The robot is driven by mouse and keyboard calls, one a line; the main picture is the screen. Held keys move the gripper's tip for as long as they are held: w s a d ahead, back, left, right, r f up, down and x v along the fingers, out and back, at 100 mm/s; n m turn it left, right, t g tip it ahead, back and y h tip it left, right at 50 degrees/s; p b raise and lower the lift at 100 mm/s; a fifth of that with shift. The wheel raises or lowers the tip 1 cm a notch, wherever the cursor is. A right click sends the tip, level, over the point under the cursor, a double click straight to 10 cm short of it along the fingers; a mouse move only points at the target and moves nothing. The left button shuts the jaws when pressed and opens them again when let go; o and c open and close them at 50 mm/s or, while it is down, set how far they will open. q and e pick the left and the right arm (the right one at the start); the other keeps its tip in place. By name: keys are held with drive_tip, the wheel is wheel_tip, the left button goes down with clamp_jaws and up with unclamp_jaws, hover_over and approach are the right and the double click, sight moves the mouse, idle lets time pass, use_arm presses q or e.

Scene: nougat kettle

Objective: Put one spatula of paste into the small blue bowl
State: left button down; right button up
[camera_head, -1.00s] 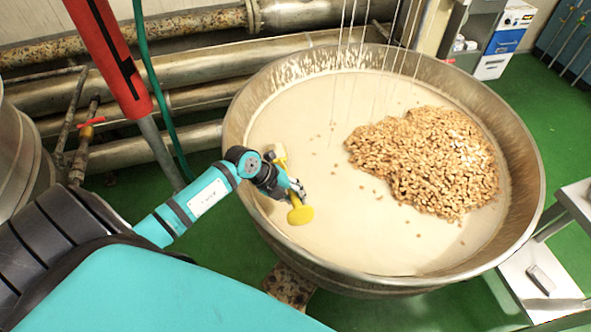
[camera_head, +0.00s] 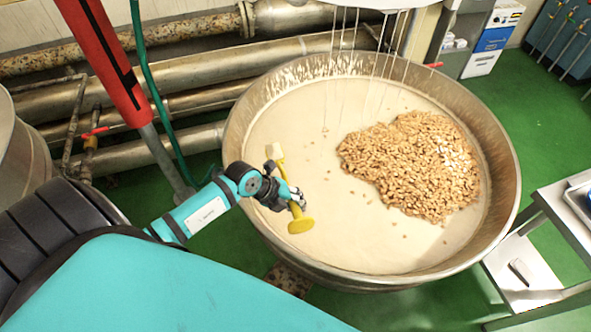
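The wide metal kettle (camera_head: 497,211) holds pale beige paste (camera_head: 290,112), with a heap of nuts (camera_head: 415,165) on its right side. My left gripper (camera_head: 296,198) is over the left part of the kettle, above the paste. It appears shut on a yellow spatula (camera_head: 301,225). A flat yellow end points down toward the front, and a pale end shows behind the gripper. Whether the spatula touches the paste is hard to tell. The small blue bowl and my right gripper are not in view.
Thin pale strands (camera_head: 370,75) hang over the back of the kettle. Rusty pipes (camera_head: 150,68), a red post (camera_head: 110,60) and a green hose (camera_head: 153,90) stand at the left. A metal table (camera_head: 515,265) is at the right. Green floor (camera_head: 420,310) is clear in front.

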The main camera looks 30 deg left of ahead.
use_arm(q)
drive_tip(key=shift+s+d+r+p, duration=0.2)
drive_tip(key=shift+d+r+p, duration=0.05)
drive_tip(key=shift+r+p, duration=0.55)
drive_tip(key=shift+s+d+r+p, duration=0.25)
drive_tip(key=shift+r+p, duration=0.5)
drive_tip(key=shift+p, duration=0.2)
drive_tip(key=shift+s+d+r+p, duration=0.2)
drive_tip(key=shift+d+r+p, duration=0.05)
drive_tip(key=shift+r+p, duration=0.55)
drive_tip(key=shift+s+d+r+p, duration=0.15)
drive_tip(key=shift+d+r+p, duration=0.05)
drive_tip(key=shift+r+p, duration=0.3)
drive_tip(key=shift+s+d+r+p, duration=0.15)
drive_tip(key=shift+r+p, duration=0.35)
drive_tip(key=shift+d+r, duration=0.15)
drive_tip(key=shift+s+d+r+t+y, duration=0.15)
drive_tip(key=shift+s+r, duration=0.05)
drive_tip(key=shift+r, duration=0.3)
drive_tip(key=shift+s+d+r+t+y, duration=0.1)
drive_tip(key=shift+s+r+t+y, duration=0.05)
drive_tip(key=shift+r, duration=0.3)
